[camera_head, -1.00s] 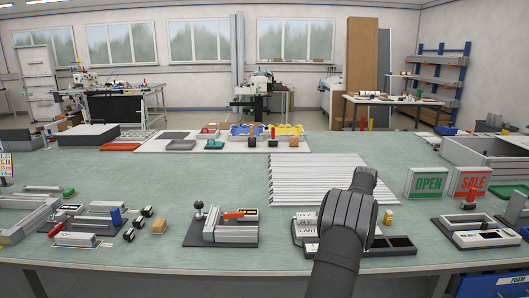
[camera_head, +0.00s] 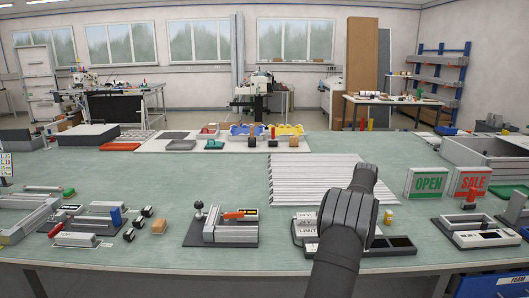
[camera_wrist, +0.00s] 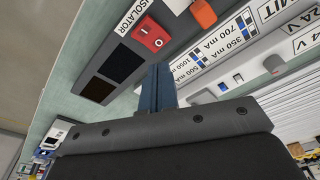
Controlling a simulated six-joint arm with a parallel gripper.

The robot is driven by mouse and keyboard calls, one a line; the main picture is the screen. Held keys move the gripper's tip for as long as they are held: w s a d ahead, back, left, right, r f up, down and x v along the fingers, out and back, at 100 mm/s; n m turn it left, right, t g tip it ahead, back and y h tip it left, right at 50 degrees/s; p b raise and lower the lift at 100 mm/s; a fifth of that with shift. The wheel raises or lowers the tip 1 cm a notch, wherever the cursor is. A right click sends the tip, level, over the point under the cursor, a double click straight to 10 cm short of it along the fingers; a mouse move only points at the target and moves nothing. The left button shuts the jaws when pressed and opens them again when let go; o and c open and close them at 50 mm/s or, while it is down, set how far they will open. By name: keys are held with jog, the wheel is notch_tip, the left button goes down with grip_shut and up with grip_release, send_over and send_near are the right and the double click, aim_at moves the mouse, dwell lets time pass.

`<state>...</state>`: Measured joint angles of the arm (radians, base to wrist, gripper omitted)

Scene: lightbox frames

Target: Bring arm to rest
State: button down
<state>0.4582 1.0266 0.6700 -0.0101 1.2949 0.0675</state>
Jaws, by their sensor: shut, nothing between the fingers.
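My dark arm rises from the bottom of the head view, right of centre, and hides part of the bench there. My gripper shows in the wrist view (camera_wrist: 158,88), its bluish fingers together and empty. It is over a test unit with a red switch (camera_wrist: 151,36) by the label ISOLATOR, dark windows (camera_wrist: 111,75) and printed mA and V labels. In the head view that unit (camera_head: 398,243) is partly hidden behind my arm. The gripper's fingers cannot be made out in the head view.
Ribbed light strips (camera_head: 310,175) lie behind my arm. OPEN (camera_head: 428,182) and SALE (camera_head: 470,183) signs stand to the right. A clamp fixture (camera_head: 225,228) and frame parts (camera_head: 35,218) are to the left. The green bench (camera_head: 190,180) is clear at centre left.

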notch_tip(320, 180, down, 5)
jog(key=shift+f, duration=0.1)
jog(key=shift+r, duration=0.2)
jog(key=s+r+m, duration=0.3)
jog(key=r+m, duration=0.8)
jog(key=r, duration=0.5)
jog(key=shift+s+r+y, duration=0.15)
jog(key=shift+s+y, duration=0.25)
dwell(0.9)
jog(key=shift+d, duration=0.1)
